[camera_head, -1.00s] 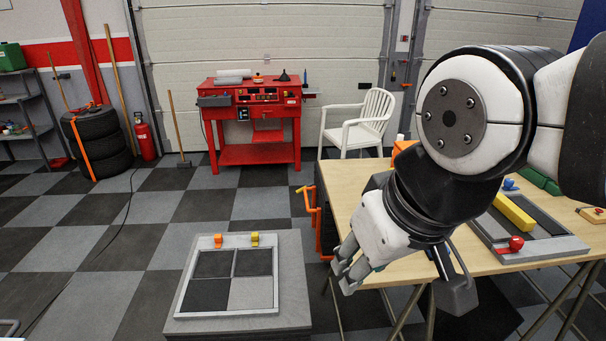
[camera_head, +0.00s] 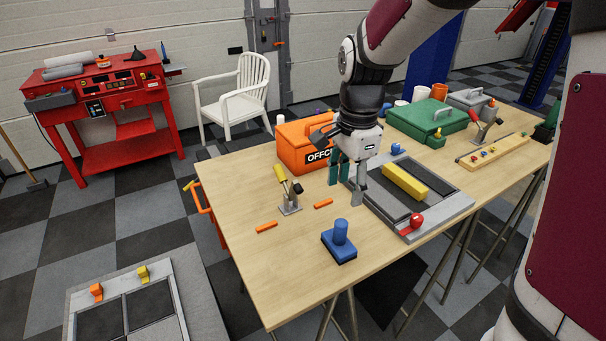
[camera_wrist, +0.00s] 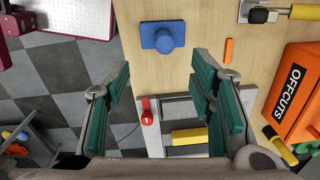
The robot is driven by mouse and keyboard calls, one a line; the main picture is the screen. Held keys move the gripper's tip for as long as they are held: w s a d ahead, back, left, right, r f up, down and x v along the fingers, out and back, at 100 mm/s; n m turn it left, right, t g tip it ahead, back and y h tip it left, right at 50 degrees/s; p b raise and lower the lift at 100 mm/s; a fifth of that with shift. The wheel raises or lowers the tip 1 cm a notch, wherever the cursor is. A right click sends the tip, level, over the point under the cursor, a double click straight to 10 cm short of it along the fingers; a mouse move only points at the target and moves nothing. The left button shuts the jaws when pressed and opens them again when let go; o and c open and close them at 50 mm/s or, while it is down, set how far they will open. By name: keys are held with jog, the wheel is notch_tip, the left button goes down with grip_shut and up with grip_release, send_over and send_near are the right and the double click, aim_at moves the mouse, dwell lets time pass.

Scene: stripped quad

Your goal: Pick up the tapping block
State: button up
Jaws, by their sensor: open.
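A blue block with an upright round knob (camera_head: 340,240) stands on the near part of the wooden table; it also shows in the wrist view (camera_wrist: 163,38). A yellow bar (camera_head: 405,183) lies across a grey frame (camera_head: 452,207) with dark panels; it shows partly in the wrist view (camera_wrist: 188,136). I cannot tell for certain which of the two is the tapping block. My gripper (camera_head: 346,187) is open and empty, fingers pointing down above the table, behind the blue block and left of the yellow bar. In the wrist view its fingers (camera_wrist: 160,92) are wide apart, with nothing between them.
An orange OFFCUTS box (camera_head: 300,150) stands behind my gripper. A toggle clamp (camera_head: 289,196) and two orange strips (camera_head: 266,227) are to its left. A red knob (camera_head: 416,219) sits at the frame's near corner. A green case (camera_head: 428,118) stands farther back. The table's near-left area is clear.

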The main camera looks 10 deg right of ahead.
aim_at(341, 223)
jog(key=shift+m, duration=0.9)
jog(key=f, duration=0.3)
jog(key=w+f, duration=0.1)
jog(key=f, duration=0.5)
jog(key=shift+w+d+f, duration=0.15)
jog(key=shift+d+f, duration=0.05)
jog(key=shift+d, duration=0.1)
jog(key=shift+a+f+p, duration=0.2)
jog(key=shift+f+p, duration=0.35)
jog(key=shift+f, duration=2.6)
grip_shut()
